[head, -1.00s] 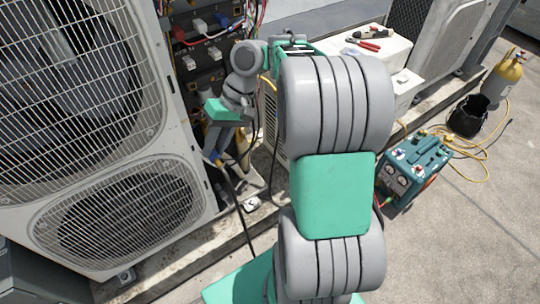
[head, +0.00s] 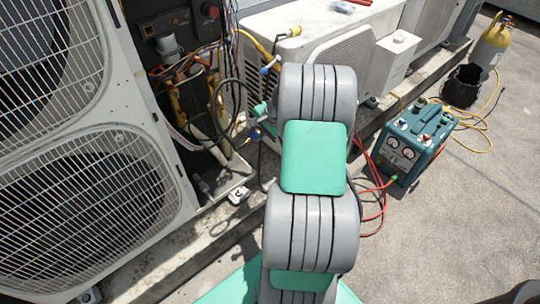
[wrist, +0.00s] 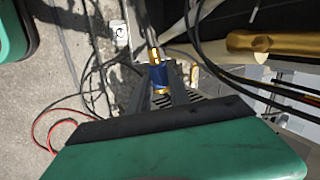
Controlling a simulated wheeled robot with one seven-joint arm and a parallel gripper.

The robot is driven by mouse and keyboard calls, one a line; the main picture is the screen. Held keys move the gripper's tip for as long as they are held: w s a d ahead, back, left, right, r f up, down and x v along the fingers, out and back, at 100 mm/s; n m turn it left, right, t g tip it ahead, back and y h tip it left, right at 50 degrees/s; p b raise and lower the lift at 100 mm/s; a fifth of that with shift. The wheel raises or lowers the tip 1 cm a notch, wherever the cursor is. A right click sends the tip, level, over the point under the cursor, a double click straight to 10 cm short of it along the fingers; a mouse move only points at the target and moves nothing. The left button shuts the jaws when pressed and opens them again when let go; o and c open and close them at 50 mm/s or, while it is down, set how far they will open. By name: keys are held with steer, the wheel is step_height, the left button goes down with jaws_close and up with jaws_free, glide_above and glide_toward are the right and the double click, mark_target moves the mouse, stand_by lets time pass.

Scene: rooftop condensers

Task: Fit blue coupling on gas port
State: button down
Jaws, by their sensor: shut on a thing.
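The blue coupling (wrist: 158,76) has brass-coloured ends and sits between the fingers of my gripper (wrist: 160,84) in the wrist view. My gripper is shut on it. A grey hose or pipe runs up from it. In the head view a small blue part that looks like the coupling (head: 254,135) shows left of my arm, near the open condenser's right edge. The arm hides much of the gripper there. A thick brass-coloured pipe (wrist: 255,42) lies right of the coupling in the wrist view, apart from it. I cannot make out the gas port for certain.
The open condenser (head: 100,150) stands left, with pipes and wires in its bay. A white unit (head: 320,35) stands behind my arm. A teal recovery machine (head: 412,140), red hoses (head: 372,200), a black bucket (head: 465,86) and a yellow-topped cylinder (head: 494,45) are right.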

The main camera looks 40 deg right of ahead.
steer(key=s+d+f+m+h+b, duration=0.1)
steer(key=d+f+m+b, duration=0.1)
steer(key=d+f, duration=0.4)
steer(key=d+b, duration=0.1)
steer(key=d, duration=0.2)
steer(key=shift+d, duration=0.35)
steer(key=shift+d, duration=1.4)
stand_by(1.3)
steer(key=c, duration=1.1)
jaws_free()
steer(key=shift+c, duration=0.2)
steer(key=a+p, duration=0.2)
steer(key=a, duration=0.5)
steer(key=shift+s+a+p, duration=0.15)
steer(key=shift+a+p, duration=0.15)
steer(key=shift+p, duration=0.1)
